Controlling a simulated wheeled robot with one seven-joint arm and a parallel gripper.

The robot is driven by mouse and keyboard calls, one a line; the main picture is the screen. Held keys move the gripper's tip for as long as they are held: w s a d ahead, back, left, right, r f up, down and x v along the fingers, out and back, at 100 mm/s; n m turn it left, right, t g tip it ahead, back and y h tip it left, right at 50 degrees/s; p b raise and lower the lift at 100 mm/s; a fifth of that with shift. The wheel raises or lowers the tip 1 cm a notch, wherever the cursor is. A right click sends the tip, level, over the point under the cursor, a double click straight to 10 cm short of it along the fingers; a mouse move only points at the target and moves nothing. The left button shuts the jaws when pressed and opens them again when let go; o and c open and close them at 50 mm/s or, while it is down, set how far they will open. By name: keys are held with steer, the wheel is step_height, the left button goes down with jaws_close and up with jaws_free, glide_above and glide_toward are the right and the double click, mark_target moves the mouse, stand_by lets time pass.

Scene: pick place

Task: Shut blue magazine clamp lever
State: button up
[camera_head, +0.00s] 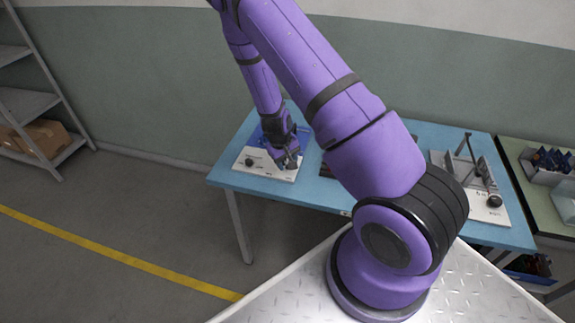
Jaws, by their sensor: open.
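A white base plate (240,165) lies at the left end of the blue table. A blue part (258,136), which looks like the blue magazine, stands at its back, partly hidden by my wrist. A black knob (251,162) shows on the plate, left of my gripper; it may be the end of the clamp lever, whose bar I cannot make out. My gripper (290,164) is open and points down over the right part of the plate. Whether it touches anything there is too small to tell.
A second white plate (490,213) with a grey fixture and black knob (494,201) lies at the table's right. A green bench (530,190) with bins stands beyond. A dark object (413,141) is partly hidden by my arm. The blue table (325,190) has bare room mid-front.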

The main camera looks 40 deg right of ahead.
steer(key=shift+d+f, duration=0.25)
steer(key=shift+f, duration=0.95)
steer(key=shift+c, duration=0.5)
jaws_close()
